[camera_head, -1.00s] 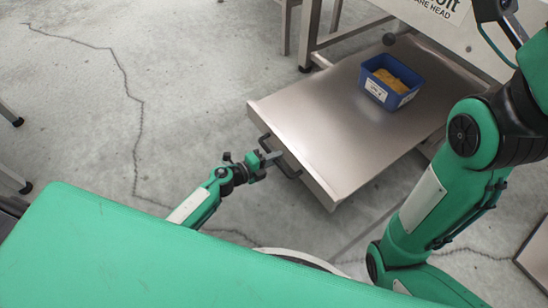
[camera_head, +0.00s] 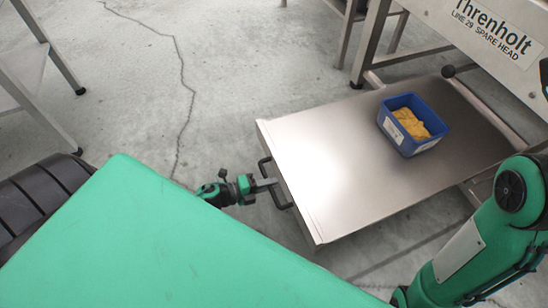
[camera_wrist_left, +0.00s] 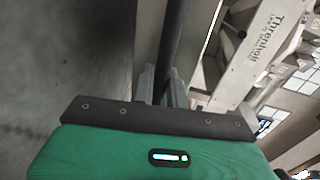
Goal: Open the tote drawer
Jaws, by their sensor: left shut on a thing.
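The tote drawer (camera_head: 340,180) is a flat steel tray pulled well out from under the weigher frame. A blue tote (camera_head: 408,147) with yellow contents sits on it towards the back. A dark bar handle (camera_head: 284,204) is on the drawer's front edge. My left gripper (camera_head: 266,184) is shut on this handle. In the left wrist view the fingers (camera_wrist_left: 158,85) are around the dark handle bar (camera_wrist_left: 175,35). My right arm shows at the lower right, but its gripper is out of view.
The weigher frame (camera_head: 478,32), marked Threnholt, stands behind the drawer, with a dark ball knob (camera_head: 448,71) near it. A steel table (camera_head: 22,75) stands at the left. The concrete floor (camera_head: 235,70) between them is clear.

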